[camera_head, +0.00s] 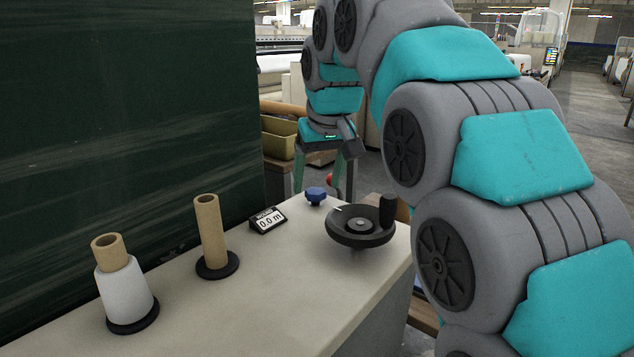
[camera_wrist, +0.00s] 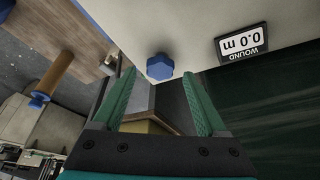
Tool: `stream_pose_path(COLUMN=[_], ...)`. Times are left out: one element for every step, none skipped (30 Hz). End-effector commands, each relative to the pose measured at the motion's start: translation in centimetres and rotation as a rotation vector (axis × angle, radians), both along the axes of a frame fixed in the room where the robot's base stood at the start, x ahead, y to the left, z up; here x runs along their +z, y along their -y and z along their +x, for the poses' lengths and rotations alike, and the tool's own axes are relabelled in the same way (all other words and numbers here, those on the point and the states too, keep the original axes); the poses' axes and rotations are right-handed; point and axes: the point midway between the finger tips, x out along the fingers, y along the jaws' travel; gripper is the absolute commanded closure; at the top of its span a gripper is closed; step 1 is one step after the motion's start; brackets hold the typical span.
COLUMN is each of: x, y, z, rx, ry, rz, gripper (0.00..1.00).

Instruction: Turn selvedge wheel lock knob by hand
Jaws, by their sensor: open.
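The blue lobed lock knob (camera_head: 316,196) stands on the far end of the pale bench top (camera_head: 270,290), between the small display and the black handwheel (camera_head: 360,222). It also shows in the wrist view (camera_wrist: 159,67), between the fingertips in the picture. My gripper (camera_head: 325,188) is open and empty, with its green fingers pointing down at the far edge of the bench. In the head view it appears behind the knob. In the wrist view the fingers (camera_wrist: 158,74) are spread wide on either side of the knob.
The display (camera_head: 267,220) reads 0.0 m. The handwheel's upright handle (camera_head: 387,210) stands close by on the right. A bare tube (camera_head: 209,232) and a white yarn cone (camera_head: 125,290) stand nearer. A dark green panel (camera_head: 120,110) rises along the left.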

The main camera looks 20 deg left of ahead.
Motion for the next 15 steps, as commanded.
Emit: stream_pose_path(x=[-0.4, -0.6, -0.8, -0.9, -1.0, -1.2, -1.2, -1.3, -1.4, -1.4, -1.4, -1.3, -1.3, -1.3, -1.3], y=[-0.1, -0.1, -0.2, -0.2, -0.3, -0.3, -0.3, -0.3, -0.3, -0.3, -0.3, -0.3, -0.3, -0.3, -0.3], z=[0.1, 0.1, 0.2, 0.3, 0.4, 0.4, 0.4, 0.4, 0.4, 0.4, 0.4, 0.5, 0.5, 0.5, 0.4], rx=[0.000, 0.001, 0.001, 0.001, 0.001, 0.001, 0.001, 0.001, 0.001, 0.001, 0.001, 0.001, 0.001, 0.001, 0.001], ry=[-0.002, -0.001, 0.000, 0.001, 0.001, 0.001, 0.002, 0.002, 0.001, 0.002, 0.002, 0.002, 0.002, 0.002, 0.002], rz=[-0.001, -0.001, 0.000, 0.000, 0.000, 0.000, 0.001, 0.001, 0.000, 0.001, 0.001, 0.001, 0.001, 0.001, 0.001], gripper=[0.25, 0.25, 0.25, 0.25, 0.25, 0.25, 0.25, 0.25, 0.25, 0.25, 0.25, 0.25, 0.25, 0.25, 0.25])
